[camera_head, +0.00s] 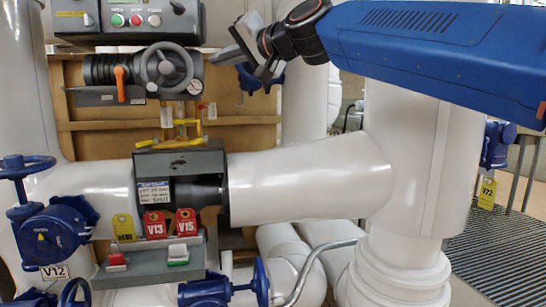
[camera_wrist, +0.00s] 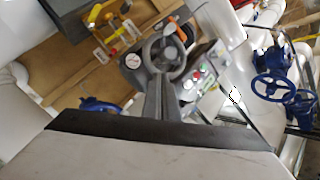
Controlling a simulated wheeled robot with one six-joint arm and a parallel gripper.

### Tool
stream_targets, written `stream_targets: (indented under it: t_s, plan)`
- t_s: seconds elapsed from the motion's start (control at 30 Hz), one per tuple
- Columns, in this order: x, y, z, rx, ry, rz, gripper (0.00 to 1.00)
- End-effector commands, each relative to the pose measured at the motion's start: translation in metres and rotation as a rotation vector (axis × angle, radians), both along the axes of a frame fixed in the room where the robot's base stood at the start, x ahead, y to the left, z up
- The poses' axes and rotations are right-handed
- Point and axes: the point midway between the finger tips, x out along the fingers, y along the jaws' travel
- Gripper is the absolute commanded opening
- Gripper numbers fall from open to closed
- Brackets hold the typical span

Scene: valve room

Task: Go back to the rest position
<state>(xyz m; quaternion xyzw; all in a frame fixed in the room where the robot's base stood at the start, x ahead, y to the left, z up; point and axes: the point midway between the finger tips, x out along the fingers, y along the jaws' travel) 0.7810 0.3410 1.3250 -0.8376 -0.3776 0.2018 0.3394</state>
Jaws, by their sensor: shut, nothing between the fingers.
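My gripper (camera_head: 216,57) is at the upper middle of the head view, at the end of my blue arm. Its fingers are shut and empty, pointing left. In the head view the tips lie just right of a grey handwheel (camera_head: 167,68) on a dark valve body with an orange lever (camera_head: 120,84); a gap shows between tips and wheel rim. In the wrist view my shut fingers (camera_wrist: 161,82) reach up toward the same handwheel (camera_wrist: 166,58) and overlap its lower edge in the picture; contact cannot be told.
A control box (camera_head: 130,18) with buttons hangs above the handwheel. Blue valves (camera_head: 60,228) stand at left. A large white column (camera_head: 405,170) stands below my arm.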

Motion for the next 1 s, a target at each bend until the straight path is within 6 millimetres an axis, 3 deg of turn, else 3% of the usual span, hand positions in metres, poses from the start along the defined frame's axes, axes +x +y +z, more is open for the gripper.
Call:
stream_targets:
  t_s: [0.03, 0.1, 0.47, 0.77, 1.0]
  plan:
    - [-0.003, -0.023, -0.022, -0.051, 0.009, -0.023, 0.00]
    - [-0.008, -0.051, -0.055, -0.124, 0.027, -0.049, 0.00]
    - [-0.060, -0.187, -0.225, -0.470, 0.158, -0.158, 0.00]
    - [-0.133, -0.287, -0.361, -0.718, 0.311, -0.224, 0.00]
    - [-0.209, -0.356, -0.467, -0.894, 0.459, -0.260, 0.00]
